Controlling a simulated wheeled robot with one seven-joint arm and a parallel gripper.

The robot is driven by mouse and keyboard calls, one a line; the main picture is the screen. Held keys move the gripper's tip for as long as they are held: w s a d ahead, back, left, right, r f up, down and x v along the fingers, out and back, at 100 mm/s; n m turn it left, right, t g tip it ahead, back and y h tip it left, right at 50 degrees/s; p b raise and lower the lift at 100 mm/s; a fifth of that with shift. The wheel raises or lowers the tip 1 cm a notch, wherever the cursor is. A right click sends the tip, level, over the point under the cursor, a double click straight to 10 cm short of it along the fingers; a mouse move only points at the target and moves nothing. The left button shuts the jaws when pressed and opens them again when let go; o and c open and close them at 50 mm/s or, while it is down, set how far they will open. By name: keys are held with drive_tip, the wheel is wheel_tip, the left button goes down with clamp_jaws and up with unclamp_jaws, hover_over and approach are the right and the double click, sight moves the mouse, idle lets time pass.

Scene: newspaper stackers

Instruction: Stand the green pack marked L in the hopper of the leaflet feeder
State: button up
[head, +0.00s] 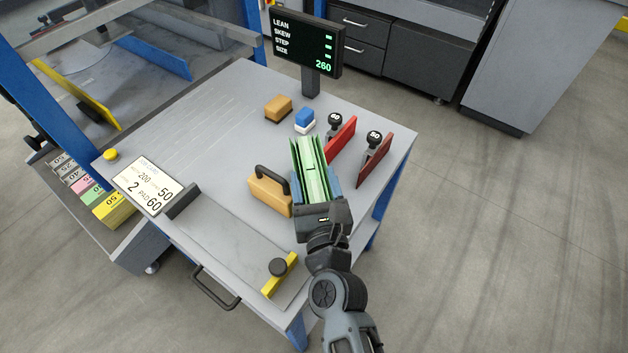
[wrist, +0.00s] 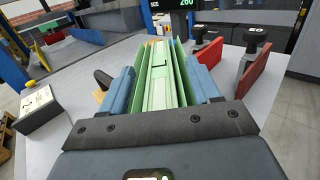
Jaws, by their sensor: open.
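The light green pack (head: 311,170) marked L is on the right half of the grey table, and it shows in the middle of the wrist view (wrist: 158,82). Thin green upright sheets or plates (wrist: 183,78) flank it. I cannot tell whether they are part of the pack or hopper walls. My gripper (head: 315,181) is open, its blue fingers on either side of the green pieces. In the wrist view, small gaps seem to show beside the fingers (wrist: 162,88). The pack's lower end is hidden by my gripper. I cannot make out a separate hopper.
Red plates with black knobs, marked 60 (head: 341,137) and 50 (head: 375,158), stand close right. A tan block with a dark handle (head: 268,194) is close left. An orange block (head: 278,108), a blue-and-white block (head: 305,119) and a screen (head: 306,42) are behind. The table's left middle is clear.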

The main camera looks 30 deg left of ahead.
drive_tip(key=shift+r, duration=0.1)
drive_tip(key=v, duration=1.2)
drive_tip(key=s+d+n+t+h, duration=0.1)
drive_tip(key=s+d+n+h, duration=0.4)
drive_tip(key=d, duration=0.6)
drive_tip(key=s+d+n+h, duration=0.1)
drive_tip(key=s+d+n, duration=0.3)
drive_tip(key=d+n, duration=0.5)
drive_tip(key=s+d+r+n+h, duration=0.5)
drive_tip(key=s+d+r+n, duration=0.4)
drive_tip(key=s+d+n, duration=0.4)
drive_tip(key=shift+s+r, duration=0.35)
drive_tip(key=shift+s, duration=0.15)
drive_tip(key=shift+s+r+n+h, duration=0.25)
drive_tip(key=shift+r+n+h, duration=0.1)
drive_tip(key=shift+n, duration=0.15)
drive_tip(key=shift+c, duration=0.2)
